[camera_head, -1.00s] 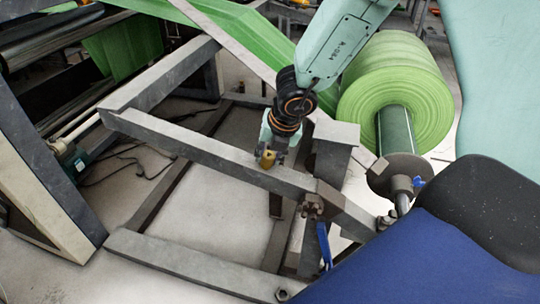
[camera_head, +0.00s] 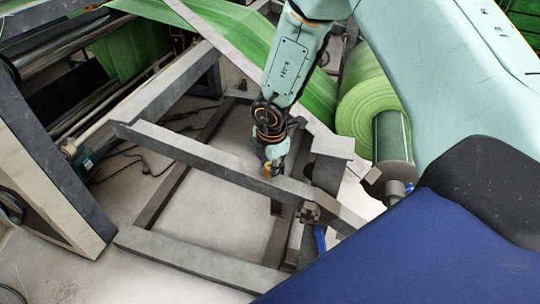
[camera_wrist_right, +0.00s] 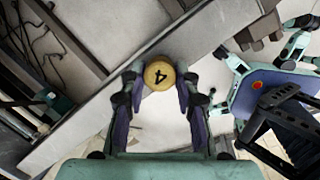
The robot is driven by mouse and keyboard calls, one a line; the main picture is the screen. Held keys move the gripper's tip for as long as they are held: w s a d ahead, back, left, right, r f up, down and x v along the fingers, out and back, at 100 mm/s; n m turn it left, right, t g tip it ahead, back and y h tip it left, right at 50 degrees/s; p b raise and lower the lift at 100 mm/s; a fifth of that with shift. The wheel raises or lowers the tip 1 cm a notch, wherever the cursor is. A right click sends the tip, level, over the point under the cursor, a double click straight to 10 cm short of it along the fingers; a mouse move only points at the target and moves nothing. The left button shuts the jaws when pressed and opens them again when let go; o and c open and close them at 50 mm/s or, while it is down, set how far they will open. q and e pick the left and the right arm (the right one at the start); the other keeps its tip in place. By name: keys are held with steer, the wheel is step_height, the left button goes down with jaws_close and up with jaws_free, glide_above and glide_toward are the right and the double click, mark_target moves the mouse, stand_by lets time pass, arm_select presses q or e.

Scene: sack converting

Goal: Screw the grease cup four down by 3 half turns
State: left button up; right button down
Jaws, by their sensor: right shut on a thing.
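The grease cup four (camera_wrist_right: 159,74) is a round brass-yellow cap with a black 4 on its top, seen in the right wrist view. It sits at the grey frame beam (camera_head: 215,160), and in the head view it shows as a small yellow spot (camera_head: 267,170). My right gripper (camera_wrist_right: 160,84) is shut on the cup, one finger on each side of it. In the head view the right gripper (camera_head: 273,168) reaches down to the beam from above. The cup's lower part is hidden. My left gripper is not in view.
A green roll (camera_head: 365,100) on a spindle stands right of my right arm. A blue handle (camera_head: 319,238) hangs below the beam's right end. A blue panel (camera_head: 410,250) fills the lower right. Green web (camera_head: 235,35) runs behind the frame.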

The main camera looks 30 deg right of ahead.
steer(key=shift+r+m+p, duration=0.15)
steer(key=shift+m+p, duration=0.55)
steer(key=shift+m, duration=0.2)
steer(key=shift+w+m+g+p, duration=0.1)
steer(key=shift+m+g+p, duration=0.25)
steer(key=shift+m, duration=1.05)
steer(key=shift+f+m+g+b, duration=0.25)
steer(key=shift+m+b, duration=0.2)
steer(key=shift+m, duration=0.25)
steer(key=shift+w+m+b, duration=0.1)
steer(key=shift+m+b, duration=0.6)
steer(key=shift+b, duration=0.3)
steer(key=m+b, duration=0.1)
steer(key=b, duration=0.3)
steer(key=shift+f+m+g+y+b, duration=0.1)
steer(key=shift+m+g+y+b, duration=0.2)
steer(key=shift+m+y+b, duration=0.1)
steer(key=shift+r+m+b, duration=0.2)
steer(key=shift+m+b, duration=0.3)
steer(key=shift+b, duration=1)
steer(key=c, duration=1)
jaws_free()
